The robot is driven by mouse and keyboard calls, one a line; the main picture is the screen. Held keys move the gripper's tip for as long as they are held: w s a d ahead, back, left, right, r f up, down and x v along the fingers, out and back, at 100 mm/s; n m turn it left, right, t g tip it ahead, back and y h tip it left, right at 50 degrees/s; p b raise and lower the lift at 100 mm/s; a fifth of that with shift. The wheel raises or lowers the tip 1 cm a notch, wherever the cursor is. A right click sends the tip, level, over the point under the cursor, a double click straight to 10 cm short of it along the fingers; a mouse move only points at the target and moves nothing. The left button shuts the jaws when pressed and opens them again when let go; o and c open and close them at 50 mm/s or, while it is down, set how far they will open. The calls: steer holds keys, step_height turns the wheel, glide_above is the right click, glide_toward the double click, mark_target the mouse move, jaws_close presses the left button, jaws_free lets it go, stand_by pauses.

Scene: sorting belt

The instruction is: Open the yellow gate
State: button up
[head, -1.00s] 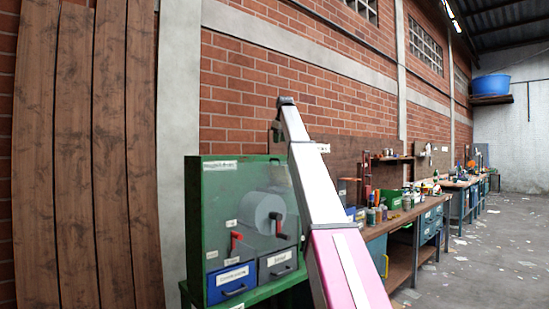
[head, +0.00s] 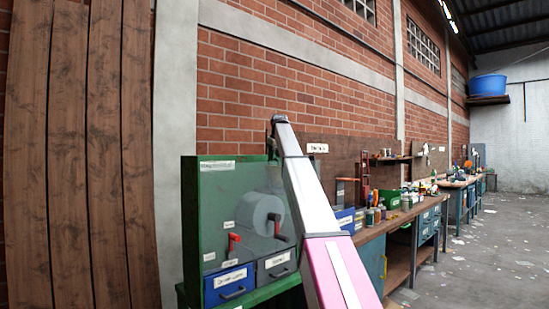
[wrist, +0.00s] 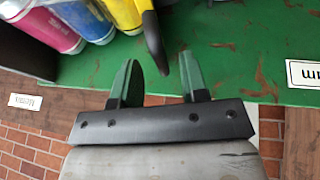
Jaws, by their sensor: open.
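In the wrist view a yellow rounded part (wrist: 124,12) shows at the top edge, cut off by the frame. I take it for the yellow gate. A black curved lever (wrist: 153,42) hangs beside it, its lower end reaching between my fingers. My gripper (wrist: 158,62) has two green fingers spread apart.
Blue (wrist: 84,18) and magenta (wrist: 52,30) rounded parts sit left of the yellow one. A green panel (wrist: 235,60) lies behind.

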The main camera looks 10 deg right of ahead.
steer(key=shift+w+f, duration=0.2)
steer(key=shift+f, duration=0.2)
jaws_close()
step_height(320, 180, up, 8)
steer(key=s+a, duration=0.1)
steer(key=a, duration=0.1)
steer(key=shift+s+f, duration=0.15)
steer(key=shift+f, duration=0.1)
jaws_free()
